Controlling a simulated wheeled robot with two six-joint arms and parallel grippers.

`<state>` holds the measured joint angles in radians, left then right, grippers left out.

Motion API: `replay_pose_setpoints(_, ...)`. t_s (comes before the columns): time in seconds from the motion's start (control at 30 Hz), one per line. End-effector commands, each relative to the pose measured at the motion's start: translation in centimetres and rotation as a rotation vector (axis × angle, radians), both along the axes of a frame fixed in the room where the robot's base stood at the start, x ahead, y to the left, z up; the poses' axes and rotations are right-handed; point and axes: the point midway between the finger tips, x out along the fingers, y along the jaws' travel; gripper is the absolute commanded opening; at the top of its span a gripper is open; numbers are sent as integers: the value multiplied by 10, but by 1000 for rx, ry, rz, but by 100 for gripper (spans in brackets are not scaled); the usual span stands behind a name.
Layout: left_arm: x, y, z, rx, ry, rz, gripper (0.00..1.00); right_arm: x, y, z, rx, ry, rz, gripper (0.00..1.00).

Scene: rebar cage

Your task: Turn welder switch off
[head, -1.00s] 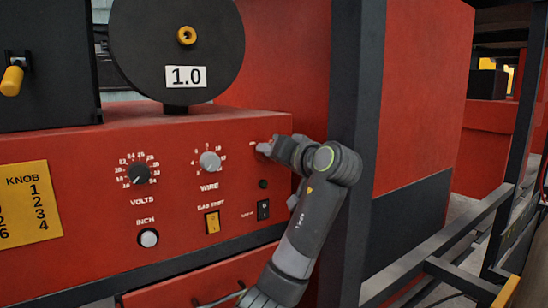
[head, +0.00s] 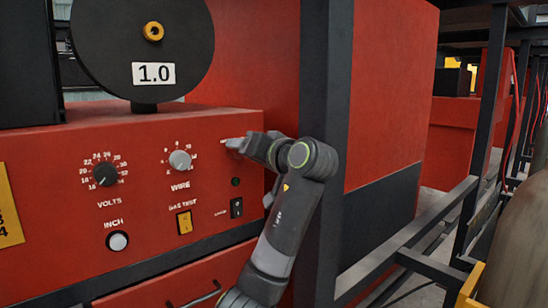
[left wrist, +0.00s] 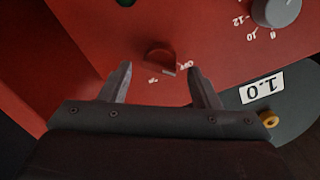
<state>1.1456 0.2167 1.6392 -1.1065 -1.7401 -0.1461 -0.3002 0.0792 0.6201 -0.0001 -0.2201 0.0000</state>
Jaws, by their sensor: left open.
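The welder (head: 150,200) is a red box with a control panel on its front. Its red rotary switch (left wrist: 160,57) shows in the left wrist view, with an OFF label (left wrist: 187,65) beside it and another small label below that I cannot read. I cannot tell its setting for sure. My left gripper (left wrist: 158,80) is open, one finger on each side of the switch and not visibly touching it. In the head view my left gripper (head: 237,144) is at the panel's upper right and hides the switch. My right gripper is not in view.
Left of my gripper are the wire knob (head: 180,160) and the volts knob (head: 105,174). Below are a yellow gas test switch (head: 184,222), a black rocker (head: 236,207) and a white inch button (head: 117,241). A dark post (head: 325,110) stands close right of my arm.

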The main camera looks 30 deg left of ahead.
Motion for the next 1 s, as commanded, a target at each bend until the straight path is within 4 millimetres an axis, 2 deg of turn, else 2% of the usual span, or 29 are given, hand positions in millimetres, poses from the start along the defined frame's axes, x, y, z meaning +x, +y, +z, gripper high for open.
replay_pose_setpoints(0.4, -38, -92, 6, -3, -3, -7, 56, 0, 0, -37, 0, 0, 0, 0)
replay_pose_setpoints(0.6, -53, -128, 11, -2, -1, -5, 56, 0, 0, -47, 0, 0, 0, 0)
replay_pose_setpoints(0.8, -61, -145, 15, -2, -2, -1, 56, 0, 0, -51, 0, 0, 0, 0)
replay_pose_setpoints(1.0, -62, -147, 16, -2, 0, 0, 56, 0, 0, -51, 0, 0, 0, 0)
